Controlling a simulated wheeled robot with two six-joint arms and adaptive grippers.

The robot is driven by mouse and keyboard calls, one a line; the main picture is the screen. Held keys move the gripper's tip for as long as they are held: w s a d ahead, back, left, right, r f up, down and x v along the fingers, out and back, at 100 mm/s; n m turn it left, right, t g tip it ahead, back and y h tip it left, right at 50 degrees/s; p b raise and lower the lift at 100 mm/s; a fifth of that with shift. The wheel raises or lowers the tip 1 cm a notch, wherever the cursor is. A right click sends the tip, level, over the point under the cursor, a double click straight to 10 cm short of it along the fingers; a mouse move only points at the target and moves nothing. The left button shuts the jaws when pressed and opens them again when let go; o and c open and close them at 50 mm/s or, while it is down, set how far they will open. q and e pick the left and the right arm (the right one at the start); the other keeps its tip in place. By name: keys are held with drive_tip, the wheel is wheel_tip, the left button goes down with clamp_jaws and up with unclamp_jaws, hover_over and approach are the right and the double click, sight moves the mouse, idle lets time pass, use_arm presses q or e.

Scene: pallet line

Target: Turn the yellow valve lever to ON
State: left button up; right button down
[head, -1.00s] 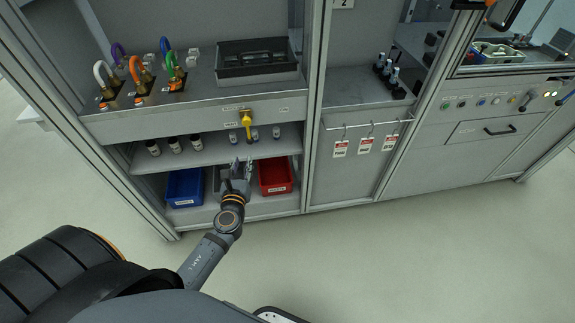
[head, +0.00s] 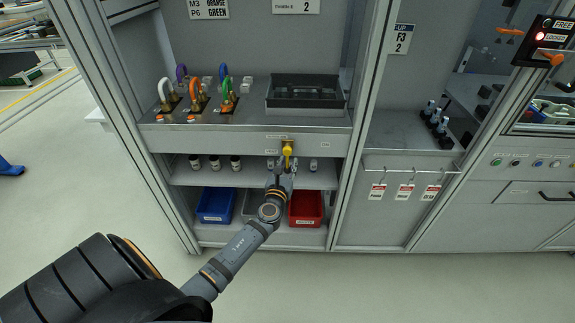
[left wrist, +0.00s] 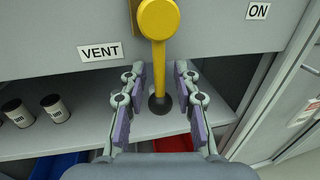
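The yellow valve lever (head: 287,150) is on the front panel of the cabinet and points downward. In the left wrist view the lever (left wrist: 159,50) hangs down from its round hub, with a dark knob at its lower end. A VENT label (left wrist: 100,51) is to its left and an ON label (left wrist: 258,11) to its right. My left gripper (head: 283,168) is at the lower part of the lever. In the left wrist view its fingers (left wrist: 160,98) are apart, one on each side of the lever, with visible gaps. My right gripper is not in view.
Below the panel are a shelf with several small dark containers (head: 214,163), a blue bin (head: 215,204) and a red bin (head: 306,208). Colored hoses (head: 198,92) and a black tray (head: 306,102) are above. Tags (head: 405,191) hang at the right. The floor in front is clear.

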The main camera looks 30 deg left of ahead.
use_arm(q)
clamp_jaws()
idle(0.4)
drive_tip(key=shift+f, duration=0.1)
